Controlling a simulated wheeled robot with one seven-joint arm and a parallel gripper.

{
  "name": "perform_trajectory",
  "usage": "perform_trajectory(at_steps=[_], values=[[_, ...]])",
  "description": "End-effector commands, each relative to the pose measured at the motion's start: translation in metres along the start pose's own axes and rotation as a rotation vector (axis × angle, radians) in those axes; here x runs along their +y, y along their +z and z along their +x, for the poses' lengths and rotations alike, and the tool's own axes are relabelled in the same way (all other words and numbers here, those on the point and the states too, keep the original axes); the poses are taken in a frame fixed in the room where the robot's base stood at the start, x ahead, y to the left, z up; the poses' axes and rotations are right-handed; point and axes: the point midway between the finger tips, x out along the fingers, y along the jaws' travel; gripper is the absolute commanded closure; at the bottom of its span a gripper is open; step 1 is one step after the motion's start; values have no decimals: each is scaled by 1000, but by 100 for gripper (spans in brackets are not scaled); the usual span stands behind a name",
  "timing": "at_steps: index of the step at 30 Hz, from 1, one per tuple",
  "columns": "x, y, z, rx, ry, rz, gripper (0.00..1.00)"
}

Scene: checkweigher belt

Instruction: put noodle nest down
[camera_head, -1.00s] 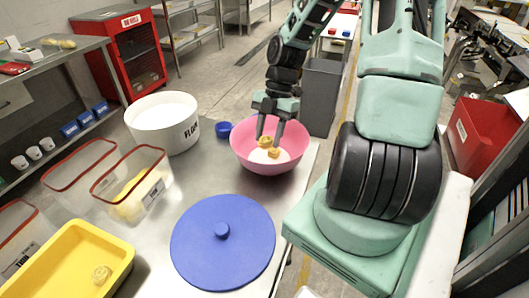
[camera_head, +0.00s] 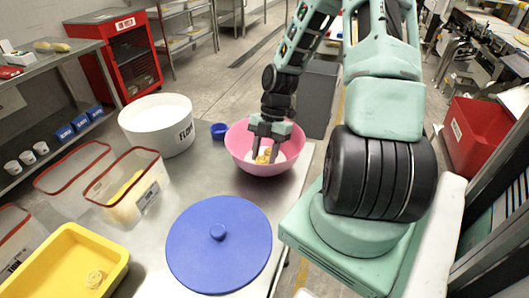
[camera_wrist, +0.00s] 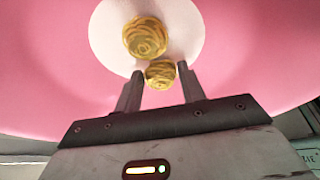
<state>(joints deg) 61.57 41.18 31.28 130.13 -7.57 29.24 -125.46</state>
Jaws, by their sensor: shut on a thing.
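The pink bowl (camera_head: 290,165) stands on the steel table near its right edge. My gripper (camera_head: 264,154) reaches down into it. In the wrist view, my gripper (camera_wrist: 158,75) is shut on a yellow noodle nest (camera_wrist: 160,74), held between the fingertips. A second noodle nest (camera_wrist: 145,38) lies on the pale round patch in the bowl, just beyond the held one. The gap between the held nest and the bowl's bottom cannot be told. In the head view the fingers partly hide the nests.
A blue lid (camera_head: 215,255) lies in front of the bowl.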

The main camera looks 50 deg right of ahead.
Motion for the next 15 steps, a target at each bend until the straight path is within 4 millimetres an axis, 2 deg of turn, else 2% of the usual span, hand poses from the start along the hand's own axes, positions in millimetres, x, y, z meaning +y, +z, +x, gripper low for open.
perform_trajectory(at_steps=[9,10,12,15], values=[[0,3,6,-1,1,-1,82],[0,3,6,-1,1,-1,55],[0,3,6,-1,1,0,39],[0,2,6,-1,1,0,39]])
